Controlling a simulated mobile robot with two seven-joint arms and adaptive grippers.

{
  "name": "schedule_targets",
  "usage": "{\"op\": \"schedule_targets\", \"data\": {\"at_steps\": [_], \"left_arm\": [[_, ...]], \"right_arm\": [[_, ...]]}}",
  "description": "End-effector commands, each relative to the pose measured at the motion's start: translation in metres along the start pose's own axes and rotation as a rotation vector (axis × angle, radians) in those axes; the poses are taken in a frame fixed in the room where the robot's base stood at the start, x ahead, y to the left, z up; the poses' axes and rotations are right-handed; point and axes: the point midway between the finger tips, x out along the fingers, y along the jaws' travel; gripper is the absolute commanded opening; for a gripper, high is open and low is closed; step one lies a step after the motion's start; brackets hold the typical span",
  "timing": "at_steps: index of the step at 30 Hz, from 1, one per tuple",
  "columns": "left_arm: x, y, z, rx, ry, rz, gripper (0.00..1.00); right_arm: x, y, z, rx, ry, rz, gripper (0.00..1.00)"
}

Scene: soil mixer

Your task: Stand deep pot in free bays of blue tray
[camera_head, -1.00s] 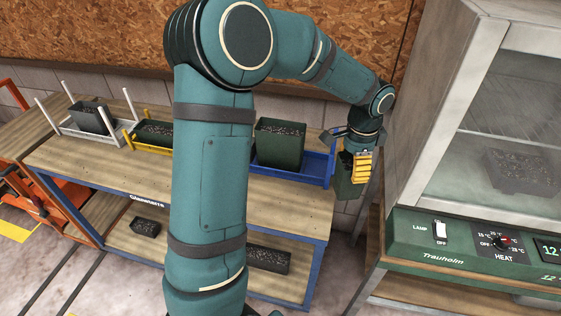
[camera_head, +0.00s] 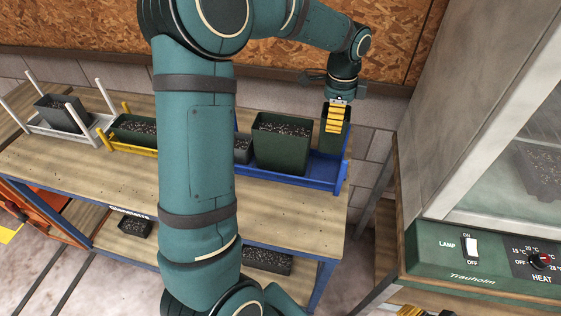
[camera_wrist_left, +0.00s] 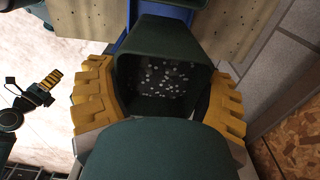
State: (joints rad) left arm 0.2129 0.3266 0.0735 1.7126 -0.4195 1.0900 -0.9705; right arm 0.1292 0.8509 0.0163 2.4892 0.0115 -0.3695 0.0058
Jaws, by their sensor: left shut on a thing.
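My left gripper (camera_head: 335,120) is shut on a deep dark green pot (camera_head: 332,146) holding dark speckled soil. The held pot is upright at the right end of the blue tray (camera_head: 318,182). I cannot tell whether its base touches the tray floor. In the left wrist view the pot's soil (camera_wrist_left: 160,82) shows between yellow fingers. A wider dark green pot (camera_head: 281,146) with soil stands in the tray, left of the held pot. A small grey pot (camera_head: 242,150) is farther left, partly hidden by my arm. My right gripper (camera_wrist_left: 44,90) shows small in the left wrist view; its jaws are unclear.
A yellow tray (camera_head: 118,146) with a dark green pot and a white tray (camera_head: 90,133) with a grey pot stand left on the wooden bench (camera_head: 240,200). A green-panelled heated cabinet (camera_head: 480,255) stands at right. The bench front is clear.

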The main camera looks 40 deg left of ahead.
Motion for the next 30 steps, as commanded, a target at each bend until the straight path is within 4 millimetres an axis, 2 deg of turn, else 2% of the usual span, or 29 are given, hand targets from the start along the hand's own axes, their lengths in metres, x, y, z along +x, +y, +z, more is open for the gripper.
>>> {"op": "schedule_targets", "data": {"at_steps": [1,9,17,24,27,30], "left_arm": [[0.008,0.0,0.0,0.001,0.0,-0.001,0.32],[0.047,0.0,0.0,0.001,-0.001,0.001,0.32],[0.067,0.0,0.0,0.001,0.0,-0.001,0.32],[0.103,0.0,0.0,0.0,-0.001,0.001,0.32],[0.111,0.0,0.0,0.0,0.0,-0.001,0.32],[0.111,0.0,0.0,0.0,0.001,-0.002,0.32]], "right_arm": [[0.006,0.003,0.001,0.0,-0.001,0.001,0.47],[0.012,0.004,0.004,-0.003,-0.008,0.0,0.47],[0.014,0.005,0.006,-0.004,-0.01,-0.001,0.47],[0.02,0.007,0.008,-0.006,-0.015,-0.001,0.47],[0.021,0.007,0.009,-0.006,-0.017,-0.001,0.47],[0.02,0.007,0.009,-0.006,-0.017,-0.001,0.47]]}}
